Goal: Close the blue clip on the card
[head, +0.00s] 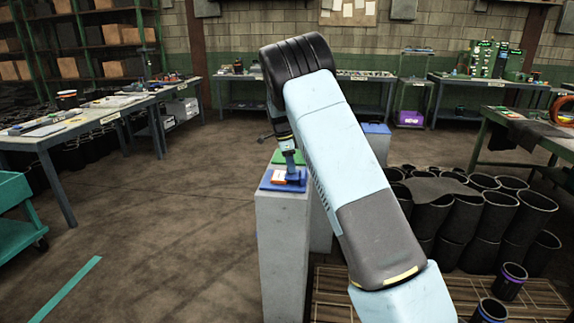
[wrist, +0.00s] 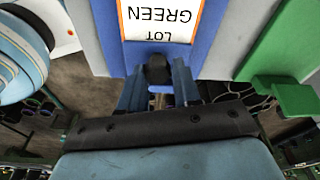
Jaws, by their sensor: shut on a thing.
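A white card (wrist: 160,22) with an orange border lies on a blue plate (wrist: 209,20) in the wrist view. It reads "LOT GREEN", upside down. In the head view the card (head: 279,176) and blue plate (head: 268,185) rest on top of a grey pedestal. My gripper (wrist: 158,84) is at the card's near edge, its two blue fingers shut on a dark knob (wrist: 158,68). The knob appears to belong to the blue clip, but its link to the plate is hidden. In the head view my gripper (head: 291,179) is at the card's right side.
A green block (wrist: 285,55) is close on the right in the wrist view. It shows behind the blue plate in the head view (head: 283,157). A blue-topped stand (head: 376,128) is behind my arm. Black rubber sleeves (head: 487,215) crowd the right; the left floor is open.

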